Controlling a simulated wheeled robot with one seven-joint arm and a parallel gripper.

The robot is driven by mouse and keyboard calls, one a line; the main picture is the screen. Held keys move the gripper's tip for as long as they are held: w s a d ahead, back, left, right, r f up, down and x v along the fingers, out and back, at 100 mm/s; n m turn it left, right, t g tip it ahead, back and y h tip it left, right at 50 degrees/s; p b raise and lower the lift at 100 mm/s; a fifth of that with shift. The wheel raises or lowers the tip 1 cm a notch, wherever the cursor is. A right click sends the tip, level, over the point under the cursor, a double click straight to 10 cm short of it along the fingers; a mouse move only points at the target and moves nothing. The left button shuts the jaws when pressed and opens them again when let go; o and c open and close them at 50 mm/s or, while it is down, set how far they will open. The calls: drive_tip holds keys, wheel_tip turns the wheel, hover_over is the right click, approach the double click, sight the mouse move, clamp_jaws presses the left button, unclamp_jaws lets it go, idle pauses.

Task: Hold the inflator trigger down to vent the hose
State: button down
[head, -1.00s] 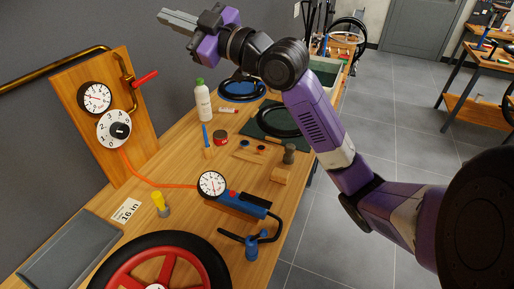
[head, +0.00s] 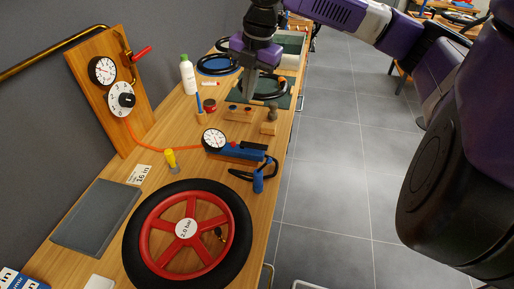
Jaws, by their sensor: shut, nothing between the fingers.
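The inflator (head: 236,151) lies on the bench, with a blue body, a black lever at its right end and a round white gauge (head: 214,139) at its left end. An orange air line (head: 165,148) runs from the wall board to the gauge end. My gripper (head: 246,98) points down above the back of the bench, beyond the inflator and apart from it. It is shut and empty.
A red wheel (head: 161,222) with a black tyre fills the bench front. A white bottle (head: 188,76) stands at the back left. The board (head: 89,118) carries a regulator and red valve.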

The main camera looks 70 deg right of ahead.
drive_tip(key=n+g, duration=0.2)
hover_over(264, 147)
drive_tip(key=shift+w+f, duration=0.1)
drive_tip(key=shift+f, duration=0.2)
wheel_tip(264, 147, down, 14)
drive_tip(key=shift+f+p, duration=0.1)
drive_tip(key=shift+p, duration=1.1)
drive_tip(key=shift+f+t+y+b, duration=0.3)
drive_tip(key=shift+f+b, duration=0.45)
drive_tip(key=shift+b, duration=0.15)
drive_tip(key=shift+r, duration=0.25)
idle(4.3)
